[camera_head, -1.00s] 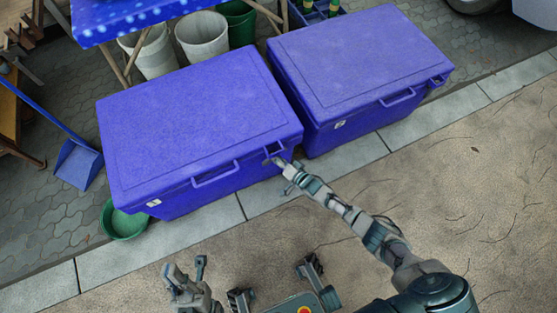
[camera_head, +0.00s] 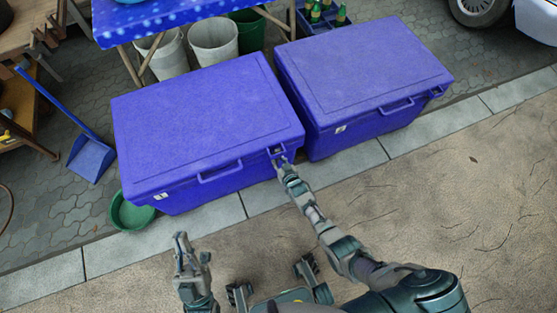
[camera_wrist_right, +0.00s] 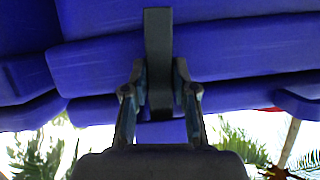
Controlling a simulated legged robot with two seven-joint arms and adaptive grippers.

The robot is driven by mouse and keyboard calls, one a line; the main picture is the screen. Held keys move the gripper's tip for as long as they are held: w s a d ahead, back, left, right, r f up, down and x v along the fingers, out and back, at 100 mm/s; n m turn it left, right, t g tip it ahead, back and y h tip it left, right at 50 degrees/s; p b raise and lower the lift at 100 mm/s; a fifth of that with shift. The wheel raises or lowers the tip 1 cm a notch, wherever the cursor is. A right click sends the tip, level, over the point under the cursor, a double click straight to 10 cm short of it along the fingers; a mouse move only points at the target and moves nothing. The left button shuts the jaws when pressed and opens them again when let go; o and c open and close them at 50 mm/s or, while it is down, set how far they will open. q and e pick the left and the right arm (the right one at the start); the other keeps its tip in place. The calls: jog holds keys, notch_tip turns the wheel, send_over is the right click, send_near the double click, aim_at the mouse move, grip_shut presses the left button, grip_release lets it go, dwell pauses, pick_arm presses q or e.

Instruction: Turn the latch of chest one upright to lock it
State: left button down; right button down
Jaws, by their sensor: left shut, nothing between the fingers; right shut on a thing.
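Chest one, the left blue chest (camera_head: 200,120), has its lid shut and a small pale label low on the left of its front. Its latch (camera_head: 276,151) is at the right end of the front, by the lid edge. My right gripper (camera_head: 283,162) is at this latch and shut on it, partly hiding it; I cannot tell its angle in the head view. In the right wrist view, a dark upright bar (camera_wrist_right: 158,50) stands between the gripper's finger links, against the blue chest. My left gripper (camera_head: 181,240) is shut and empty, above the pavement in front of the chest.
A second blue chest (camera_head: 365,70) stands close on the right. A green bowl (camera_head: 132,213) lies at the left chest's front left corner, with a blue dustpan (camera_head: 90,158) beyond. Buckets (camera_head: 213,43) and a blue-topped table (camera_head: 180,16) are behind. The front pavement is clear.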

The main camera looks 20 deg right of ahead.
jog(key=shift+s+f+n+h, duration=0.25)
jog(key=shift+f+n+h, duration=0.1)
jog(key=shift+n, duration=0.15)
jog(key=c, duration=0.9)
grip_release()
jog(key=shift+w+r, duration=0.15)
jog(key=shift+r, duration=0.1)
jog(key=v, duration=1.1)
jog(key=shift+s+r, duration=0.15)
jog(key=shift+s, duration=0.25)
